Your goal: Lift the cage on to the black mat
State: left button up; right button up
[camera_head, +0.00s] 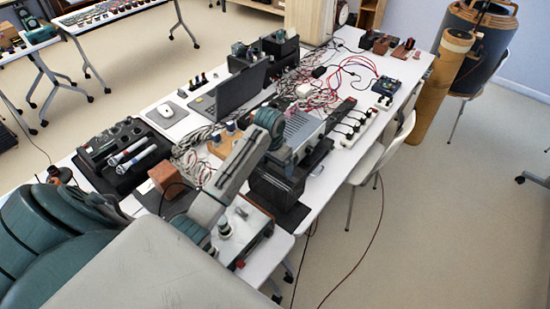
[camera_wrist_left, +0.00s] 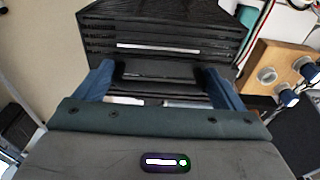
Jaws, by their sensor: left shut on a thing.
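The cage is a black slatted box; it shows in the head view (camera_head: 272,188) near the table's right edge and fills the top of the left wrist view (camera_wrist_left: 160,32). My left gripper (camera_head: 284,156) reaches down to it from above. In the wrist view its two blue fingers (camera_wrist_left: 160,82) are on either side of a black bar on the cage, shut on it. A flat black sheet, seemingly the mat (camera_head: 297,216), shows at the cage's lower right. I cannot tell whether the cage touches it. My right gripper is not in view.
A grey ribbed device (camera_head: 303,130) stands just behind the cage. A wooden board with knobs (camera_wrist_left: 268,68) is close by in the wrist view. A brown block (camera_head: 165,176), a black tray (camera_head: 120,150), a laptop (camera_head: 228,98) and tangled cables crowd the table.

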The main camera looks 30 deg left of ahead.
aim_at(275, 171)
pick_arm(q)
jog(key=shift+d+f, duration=0.1)
jog(key=shift+f, duration=0.2)
notch_tip(275, 171, down, 2)
jog(key=shift+f, duration=0.45)
jog(key=shift+f+b, duration=0.5)
jog(key=shift+f, duration=1.8)
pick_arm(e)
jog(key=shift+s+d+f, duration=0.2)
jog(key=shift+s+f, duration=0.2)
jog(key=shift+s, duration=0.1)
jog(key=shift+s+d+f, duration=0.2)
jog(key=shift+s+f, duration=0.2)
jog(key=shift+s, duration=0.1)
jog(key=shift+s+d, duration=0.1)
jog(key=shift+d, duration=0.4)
pick_arm(q)
jog(key=shift+s+r, duration=0.1)
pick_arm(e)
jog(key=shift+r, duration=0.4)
pick_arm(q)
jog(key=shift+p, duration=0.4)
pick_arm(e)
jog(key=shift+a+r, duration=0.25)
pick_arm(q)
jog(key=shift+f, duration=0.4)
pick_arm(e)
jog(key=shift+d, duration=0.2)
